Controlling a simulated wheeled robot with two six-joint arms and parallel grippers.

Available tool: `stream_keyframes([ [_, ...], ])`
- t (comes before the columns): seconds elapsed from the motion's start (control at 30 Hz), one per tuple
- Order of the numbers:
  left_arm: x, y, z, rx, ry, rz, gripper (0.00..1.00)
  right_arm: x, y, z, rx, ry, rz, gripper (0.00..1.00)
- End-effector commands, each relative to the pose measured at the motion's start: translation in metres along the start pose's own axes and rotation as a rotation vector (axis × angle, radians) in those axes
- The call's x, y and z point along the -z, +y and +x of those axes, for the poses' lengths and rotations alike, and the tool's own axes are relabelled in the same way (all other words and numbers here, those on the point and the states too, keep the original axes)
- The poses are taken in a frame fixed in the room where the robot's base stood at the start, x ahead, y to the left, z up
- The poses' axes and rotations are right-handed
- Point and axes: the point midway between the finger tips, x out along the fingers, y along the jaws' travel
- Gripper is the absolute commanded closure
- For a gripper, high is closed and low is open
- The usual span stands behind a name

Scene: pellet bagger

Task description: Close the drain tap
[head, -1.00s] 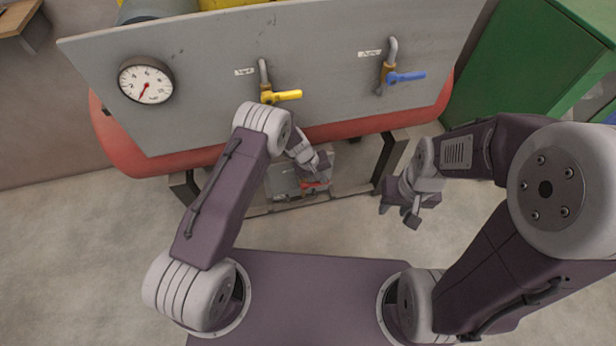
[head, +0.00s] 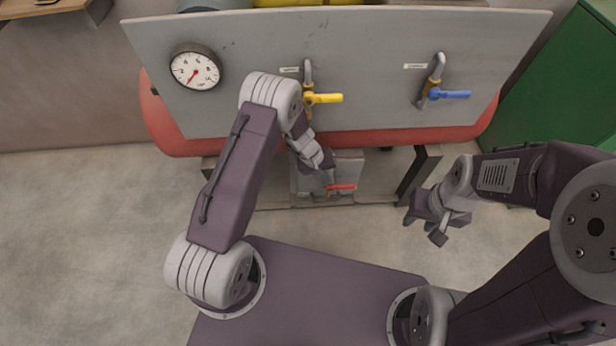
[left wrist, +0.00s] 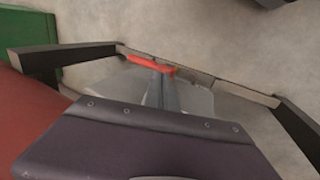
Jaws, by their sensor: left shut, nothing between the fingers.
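A tap with a red handle (head: 341,187) sits low under the red tank, on a grey box-like part; its handle lies roughly crosswise. I take it for the drain tap, though I read no label on it. The red handle also shows in the left wrist view (left wrist: 150,64), just beyond the gripper. My left gripper (head: 329,170) is shut and empty, pointing down close to the handle's left part; whether it touches I cannot tell. My right gripper (head: 424,230) is open and empty, off to the right above the floor.
Above, a grey panel (head: 240,40) carries a round gauge (head: 195,68), a yellow-handled valve (head: 323,98) and a blue-handled valve (head: 449,95). Dark stand legs (head: 417,175) flank the red tap. A green cabinet (head: 555,90) stands at the right. The floor at left is clear.

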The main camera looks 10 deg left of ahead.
Motion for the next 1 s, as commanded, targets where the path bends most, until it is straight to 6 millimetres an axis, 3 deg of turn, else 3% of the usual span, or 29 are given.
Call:
stream_keyframes([
  [0.2, 0.000, -0.040, -0.016, -0.001, 0.001, -0.005, 1.00, 0.000, 0.000, 0.000, 0.000, 0.000, 0.000, 0.64],
  [0.37, 0.000, -0.058, -0.024, -0.001, 0.001, -0.002, 1.00, 0.000, 0.000, 0.000, 0.000, 0.000, 0.000, 0.64],
  [0.83, -0.001, -0.062, -0.028, 0.000, 0.001, 0.005, 1.00, 0.000, 0.000, 0.000, 0.000, 0.000, 0.000, 0.64],
  [0.93, -0.007, -0.053, -0.052, 0.013, -0.006, 0.034, 1.00, 0.000, 0.000, -0.001, 0.000, 0.000, 0.000, 0.64],
  [1.0, -0.020, -0.044, -0.086, 0.038, -0.014, 0.076, 1.00, 0.000, 0.000, -0.001, 0.000, 0.000, 0.000, 0.64],
])
